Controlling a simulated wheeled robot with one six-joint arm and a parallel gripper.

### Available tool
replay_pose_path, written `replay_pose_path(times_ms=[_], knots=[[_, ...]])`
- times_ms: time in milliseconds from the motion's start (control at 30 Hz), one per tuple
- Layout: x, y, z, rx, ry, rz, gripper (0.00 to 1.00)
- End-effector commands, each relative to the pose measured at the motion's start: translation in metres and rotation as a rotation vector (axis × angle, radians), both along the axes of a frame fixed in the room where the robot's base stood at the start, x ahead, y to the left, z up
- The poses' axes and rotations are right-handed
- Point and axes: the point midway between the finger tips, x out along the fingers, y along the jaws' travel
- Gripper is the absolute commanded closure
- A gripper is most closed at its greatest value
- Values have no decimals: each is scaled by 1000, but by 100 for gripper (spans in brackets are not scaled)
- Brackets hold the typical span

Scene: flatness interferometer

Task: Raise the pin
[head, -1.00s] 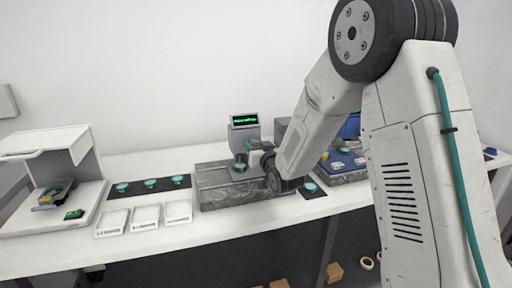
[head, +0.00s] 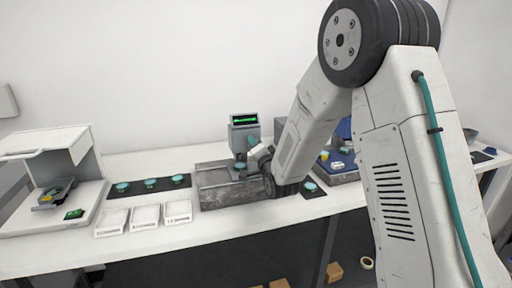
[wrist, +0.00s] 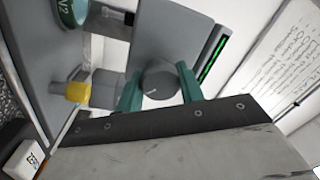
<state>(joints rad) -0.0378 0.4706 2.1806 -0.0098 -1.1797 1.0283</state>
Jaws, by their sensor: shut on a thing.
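The grey instrument (head: 244,132) with a green-lit display stands on a dark stone block (head: 215,195) at the middle of the bench. My gripper (wrist: 159,88) is at its right side in the head view. In the wrist view its two teal fingers are closed on either side of a dark round knob (wrist: 159,80) on the instrument's grey body. A yellow-tipped grey cylinder (wrist: 77,92) sticks out to the left of the fingers. I cannot tell whether the knob or this cylinder is the pin. A teal disc (head: 240,165) sits below the instrument head.
Several teal discs lie on a dark strip (head: 160,185) to the left, behind white trays (head: 143,217). A white open cabinet (head: 50,175) stands at far left. Bare bench lies in front of the stone block.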

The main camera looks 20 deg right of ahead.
Motion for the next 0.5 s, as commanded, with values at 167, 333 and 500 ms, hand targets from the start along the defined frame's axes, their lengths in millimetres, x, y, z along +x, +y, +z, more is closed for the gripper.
replay_pose_path(times_ms=[167,333,500], knots=[[-1,1,-1,168,2,1,85],[-1,1,-1,325,2,0,85],[0,1,-1,467,1,1,85]])
